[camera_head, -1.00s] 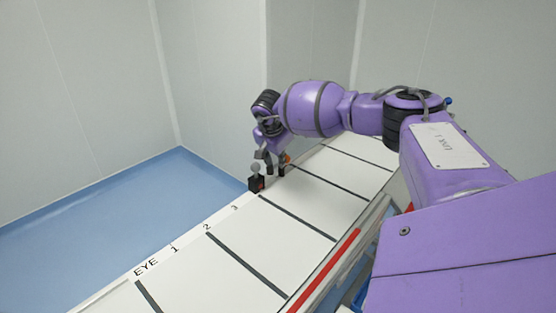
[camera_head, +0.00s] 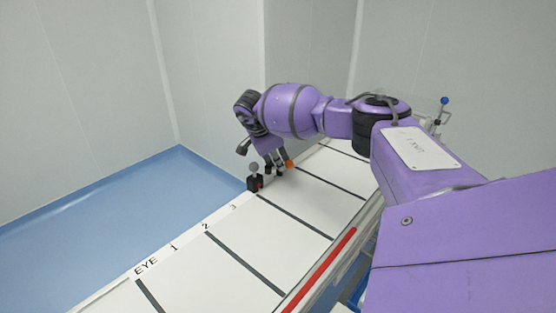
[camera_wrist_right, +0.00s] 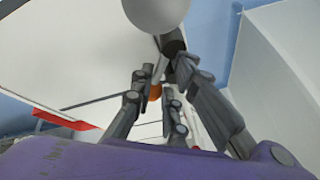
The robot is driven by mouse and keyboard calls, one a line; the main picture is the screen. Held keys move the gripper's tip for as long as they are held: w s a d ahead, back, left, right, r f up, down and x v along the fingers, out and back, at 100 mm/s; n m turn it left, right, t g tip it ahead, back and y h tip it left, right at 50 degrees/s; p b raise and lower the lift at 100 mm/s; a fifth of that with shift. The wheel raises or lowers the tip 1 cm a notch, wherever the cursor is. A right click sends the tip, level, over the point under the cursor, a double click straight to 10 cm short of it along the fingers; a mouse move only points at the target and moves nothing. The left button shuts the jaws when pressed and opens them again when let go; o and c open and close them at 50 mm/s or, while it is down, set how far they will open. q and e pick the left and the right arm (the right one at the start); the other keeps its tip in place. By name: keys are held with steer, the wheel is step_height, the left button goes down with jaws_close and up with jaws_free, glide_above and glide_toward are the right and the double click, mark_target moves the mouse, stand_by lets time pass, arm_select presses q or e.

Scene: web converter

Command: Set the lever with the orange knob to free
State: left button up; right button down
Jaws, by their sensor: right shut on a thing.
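The orange knob (camera_head: 289,163) of the lever shows at the right side of my right gripper's fingers, at the far end of the white-topped surface. My right gripper (camera_head: 276,168) is shut on the lever with the orange knob. In the right wrist view the orange knob (camera_wrist_right: 154,92) shows between the dark fingers, partly covered by them. The rest of the lever is hidden by the fingers. A grey ball knob (camera_head: 254,168) on a small black base (camera_head: 255,184) stands just left of the gripper. My left gripper is not in view.
The white surface (camera_head: 235,263) has dark dividing strips and the labels EYE, 1, 2 and 3. A red strip (camera_head: 320,270) runs along its right edge. A blue-topped lever (camera_head: 444,101) shows at the right behind my arm. Walls stand behind; blue floor lies left.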

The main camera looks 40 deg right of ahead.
steer(key=m, duration=0.1)
steer(key=m+g, duration=0.1)
steer(key=m, duration=0.1)
steer(key=shift+s+a, duration=0.2)
steer(key=shift+a, duration=0.2)
steer(key=m, duration=0.1)
steer(key=m+g, duration=0.1)
steer(key=shift+s+a+f+m+y, duration=0.1)
steer(key=shift+s+a+m+y, duration=0.1)
steer(key=shift+a+m+y, duration=0.15)
steer(key=m+b, duration=0.1)
steer(key=m+g, duration=0.1)
steer(key=m, duration=0.1)
steer(key=shift+s+a+y+b, duration=0.1)
steer(key=shift+a+y+b, duration=0.25)
steer(key=shift+a+m+g+y+b, duration=0.2)
steer(key=shift+m+g+b, duration=0.1)
steer(key=shift+m, duration=0.35)
steer(key=shift+a+m+g+y+b, duration=0.1)
steer(key=shift+m+g+y+b, duration=0.15)
steer(key=shift+m, duration=0.35)
steer(key=shift+s+a+m, duration=0.1)
steer(key=shift+m, duration=0.2)
